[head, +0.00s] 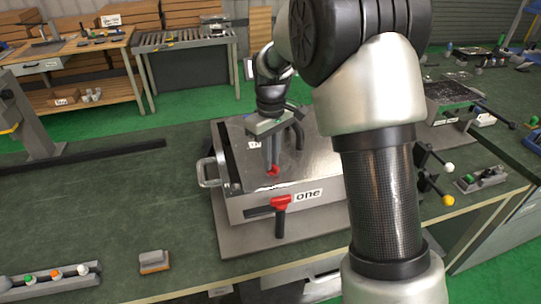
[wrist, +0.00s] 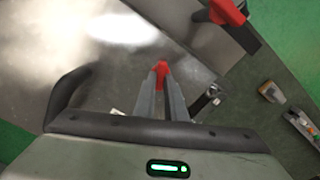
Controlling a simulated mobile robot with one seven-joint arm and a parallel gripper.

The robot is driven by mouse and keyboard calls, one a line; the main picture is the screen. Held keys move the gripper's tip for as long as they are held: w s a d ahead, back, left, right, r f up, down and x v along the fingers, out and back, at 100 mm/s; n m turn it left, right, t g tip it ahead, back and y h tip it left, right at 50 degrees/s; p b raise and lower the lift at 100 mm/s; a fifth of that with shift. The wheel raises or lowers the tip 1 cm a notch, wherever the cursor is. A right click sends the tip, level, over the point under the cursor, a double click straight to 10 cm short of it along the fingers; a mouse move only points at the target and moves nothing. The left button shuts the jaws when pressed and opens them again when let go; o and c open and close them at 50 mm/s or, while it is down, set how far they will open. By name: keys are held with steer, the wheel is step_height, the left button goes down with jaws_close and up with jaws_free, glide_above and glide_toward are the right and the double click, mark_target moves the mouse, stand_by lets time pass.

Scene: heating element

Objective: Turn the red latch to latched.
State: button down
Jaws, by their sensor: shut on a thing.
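The red latch (head: 283,202) sits on the front face of a metal box (head: 240,207) labelled "one". A dark handle hangs straight down from it, and a dark bar reaches to its left. In the wrist view the latch (wrist: 228,12) is at the upper right, partly cut off. My gripper (head: 271,168) points down over the box's shiny top, behind the latch and apart from it. In the wrist view its fingers (wrist: 161,80) are close together on a small red piece (wrist: 161,68) at their tips. I cannot tell whether this piece belongs to the box.
A metal handle (head: 207,172) sticks out from the box's left side. A small grey and orange block (head: 153,261) and a strip of coloured buttons (head: 50,279) lie at the front left. Knobbed levers (head: 447,168) stand on the right. The green bench top at left is mostly clear.

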steer(key=m+p, duration=0.1)
steer(key=m, duration=0.4)
steer(key=shift+d, duration=0.1)
steer(key=shift+m, duration=0.3)
stand_by(0.4)
steer(key=c, duration=1.8)
jaws_free()
step_height(320, 180, up, 17)
steer(key=p, duration=0.1)
steer(key=shift+r, duration=0.2)
